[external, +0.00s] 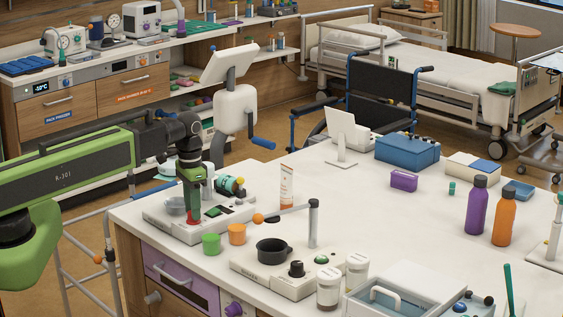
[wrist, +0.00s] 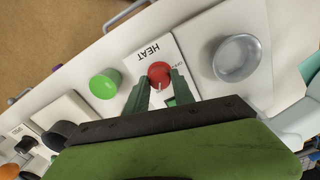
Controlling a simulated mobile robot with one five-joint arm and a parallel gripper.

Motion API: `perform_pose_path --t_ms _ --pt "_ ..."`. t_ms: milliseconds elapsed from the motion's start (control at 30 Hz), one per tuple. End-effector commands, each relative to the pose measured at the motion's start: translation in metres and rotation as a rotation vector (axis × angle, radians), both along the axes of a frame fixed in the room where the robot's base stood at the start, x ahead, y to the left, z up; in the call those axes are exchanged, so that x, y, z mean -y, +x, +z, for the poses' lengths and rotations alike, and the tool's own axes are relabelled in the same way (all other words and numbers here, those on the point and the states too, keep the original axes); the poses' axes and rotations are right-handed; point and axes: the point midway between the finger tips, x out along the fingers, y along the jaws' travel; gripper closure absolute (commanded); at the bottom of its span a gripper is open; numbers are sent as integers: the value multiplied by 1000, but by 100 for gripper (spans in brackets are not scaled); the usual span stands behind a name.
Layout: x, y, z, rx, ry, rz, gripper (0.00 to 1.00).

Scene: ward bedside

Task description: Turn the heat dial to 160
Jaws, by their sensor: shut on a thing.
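The heat dial (wrist: 160,71) is a round red knob on a white panel marked HEAT, seen in the wrist view. A pale pointer mark shows on it, on the side toward my gripper. My gripper (wrist: 160,78) has its two green fingers on either side of the dial and is shut on it. The scale figures beside the dial are too small to read. In the external view my gripper (external: 192,207) points straight down onto the white appliance (external: 160,215) near the counter's left corner, and its fingers hide part of the panel.
A grey metal dish (wrist: 238,58) sits on one side of the panel and a green cup (wrist: 104,84) on the other. An orange cup (external: 237,233), an upright tube (external: 287,186) and a hotplate with a black pan (external: 272,251) stand nearby. The counter's middle is fairly clear.

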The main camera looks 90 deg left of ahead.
Motion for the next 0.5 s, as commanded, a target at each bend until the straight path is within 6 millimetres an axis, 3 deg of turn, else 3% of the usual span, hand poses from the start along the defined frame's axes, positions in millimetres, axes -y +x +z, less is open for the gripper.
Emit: perform_pose_path --t_ms 167,200,333,500 --pt "1 -1 0 -3 -2 1 100" --pt "1 -1 0 -3 -2 1 66" --pt "0 -1 0 -3 -1 2 49" --pt "0 -1 0 -2 -1 2 48"
